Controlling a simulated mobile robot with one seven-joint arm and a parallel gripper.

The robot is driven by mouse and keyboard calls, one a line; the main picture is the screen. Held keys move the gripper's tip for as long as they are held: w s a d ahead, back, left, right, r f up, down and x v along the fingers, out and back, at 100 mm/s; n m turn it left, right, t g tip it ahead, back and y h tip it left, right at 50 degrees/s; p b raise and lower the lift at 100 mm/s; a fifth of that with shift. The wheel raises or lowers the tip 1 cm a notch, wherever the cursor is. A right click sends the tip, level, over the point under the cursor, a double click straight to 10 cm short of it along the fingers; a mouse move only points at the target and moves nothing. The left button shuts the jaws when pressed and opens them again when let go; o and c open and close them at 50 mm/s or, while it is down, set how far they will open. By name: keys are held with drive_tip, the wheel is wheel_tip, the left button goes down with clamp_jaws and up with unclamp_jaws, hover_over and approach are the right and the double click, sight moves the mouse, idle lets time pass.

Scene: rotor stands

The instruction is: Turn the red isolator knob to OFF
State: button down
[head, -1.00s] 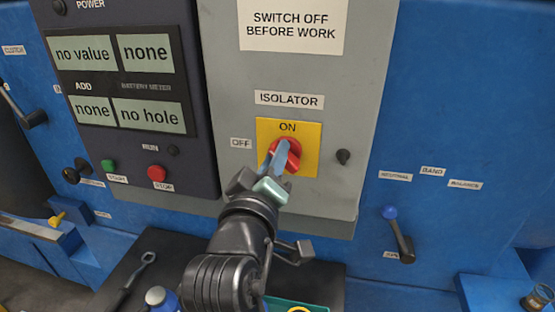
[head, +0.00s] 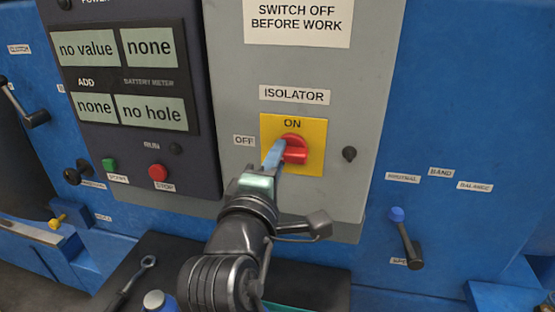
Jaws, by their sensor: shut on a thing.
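The red isolator knob (head: 295,151) sits on a yellow plate (head: 313,130) under the ISOLATOR label (head: 294,95). ON is printed above the knob, and the OFF label (head: 244,141) is to its left. The knob's handle now lies about horizontal, its left end toward the OFF side. My gripper (head: 273,154) reaches up from below and is shut on the knob at its left end. The fingers hide part of that end.
A dark display panel (head: 125,45) with a green START button (head: 109,164) and a red STOP button (head: 158,172) is at left. A small black knob (head: 349,154) is at right of the plate. A blue-topped lever (head: 404,232) stands farther right.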

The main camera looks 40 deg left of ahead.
idle(0.3)
drive_tip(key=c, duration=0.8)
unclamp_jaws()
drive_tip(key=shift+o, duration=0.2)
drive_tip(key=shift+s, duration=0.1)
drive_tip(key=p+v, duration=0.8)
drive_tip(key=v, duration=0.4)
drive_tip(key=shift+s+d, duration=0.2)
drive_tip(key=shift+s, duration=0.2)
